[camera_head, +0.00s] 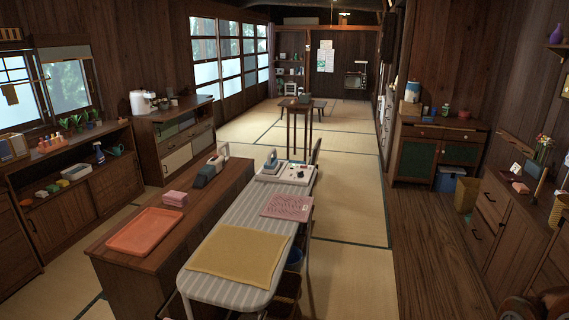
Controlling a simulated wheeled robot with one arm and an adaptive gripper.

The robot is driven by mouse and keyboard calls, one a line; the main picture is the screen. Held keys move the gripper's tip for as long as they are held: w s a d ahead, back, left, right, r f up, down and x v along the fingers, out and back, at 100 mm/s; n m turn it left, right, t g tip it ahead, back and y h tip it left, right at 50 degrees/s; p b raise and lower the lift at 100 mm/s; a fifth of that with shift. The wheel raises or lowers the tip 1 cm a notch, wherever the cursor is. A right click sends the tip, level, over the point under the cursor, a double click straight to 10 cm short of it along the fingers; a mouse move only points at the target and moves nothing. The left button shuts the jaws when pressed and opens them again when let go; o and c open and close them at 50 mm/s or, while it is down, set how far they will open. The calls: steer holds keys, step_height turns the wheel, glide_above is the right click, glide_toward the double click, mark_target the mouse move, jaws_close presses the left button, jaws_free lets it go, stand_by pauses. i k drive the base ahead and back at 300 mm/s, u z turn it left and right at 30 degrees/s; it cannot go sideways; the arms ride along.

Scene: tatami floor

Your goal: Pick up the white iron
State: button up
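What looks like a white iron (271,161) sits at the far end of the striped ironing board (222,270), on or against a pale base unit (292,173) with dark knobs. It is small in the view, so its exact shape is hard to tell. A second iron-like item, dark grey with a pale handle (206,172), stands left of it on the brown wooden counter (143,265). My gripper is not in view.
On the board lie a yellow cloth (238,255) and a folded pink cloth (287,207). An orange tray (146,231) and pink folded cloths (174,198) lie on the counter. Tatami floor (350,210) right of the board is clear. Cabinets (520,215) line the right wall.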

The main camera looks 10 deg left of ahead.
mark_target(272, 166)
steer(key=i, duration=3.25)
steer(key=u, duration=2.95)
